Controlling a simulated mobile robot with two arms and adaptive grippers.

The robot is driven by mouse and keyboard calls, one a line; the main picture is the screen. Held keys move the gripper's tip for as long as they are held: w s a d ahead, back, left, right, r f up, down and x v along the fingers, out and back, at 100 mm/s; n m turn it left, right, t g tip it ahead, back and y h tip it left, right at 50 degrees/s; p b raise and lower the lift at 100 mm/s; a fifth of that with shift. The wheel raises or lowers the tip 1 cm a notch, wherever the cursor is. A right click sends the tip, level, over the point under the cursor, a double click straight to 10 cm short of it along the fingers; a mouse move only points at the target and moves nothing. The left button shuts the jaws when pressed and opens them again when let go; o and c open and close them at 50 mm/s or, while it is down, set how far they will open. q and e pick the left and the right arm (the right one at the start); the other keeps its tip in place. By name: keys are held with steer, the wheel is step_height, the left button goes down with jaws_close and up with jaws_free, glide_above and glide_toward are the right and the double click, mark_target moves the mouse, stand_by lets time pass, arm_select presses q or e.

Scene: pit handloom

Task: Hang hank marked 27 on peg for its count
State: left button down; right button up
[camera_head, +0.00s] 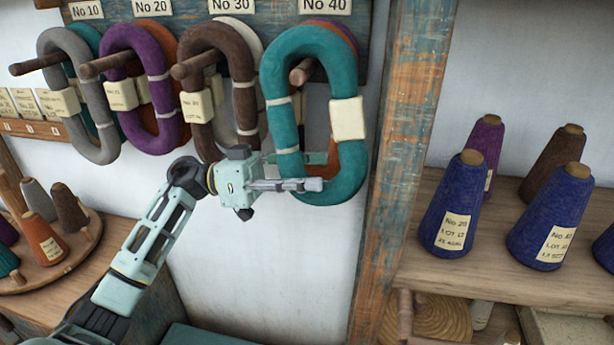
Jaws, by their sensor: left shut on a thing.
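A teal hank (283,125) with a cream tag (347,119) is in front of the peg under the No 40 label (325,7). No number is readable on the tag. That peg (302,72) shows inside the upper part of the teal loop; I cannot tell whether the loop rests on it. Purple and orange hanks are partly hidden behind the teal one. My left gripper (303,184) is shut on the teal hank's lower end. My right gripper is not in view.
Grey (100,105), purple (136,110) and brown (243,90) hanks hang on pegs to the left, under No 10, No 20 and No 30. A worn wooden post (398,140) stands close right. Cones (455,205) stand on a shelf beyond it. A round cone stand (75,255) is lower left.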

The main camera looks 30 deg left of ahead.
arm_select(q)
steer(key=shift+d+f, duration=0.25)
steer(key=shift+f, duration=0.35)
steer(key=c, duration=1.5)
jaws_free()
steer(key=shift+c, duration=0.2)
steer(key=o, duration=0.4)
steer(key=shift+w+r, duration=0.1)
steer(key=shift+w, duration=0.1)
steer(key=shift+a+r, duration=0.1)
steer(key=shift+s, duration=0.15)
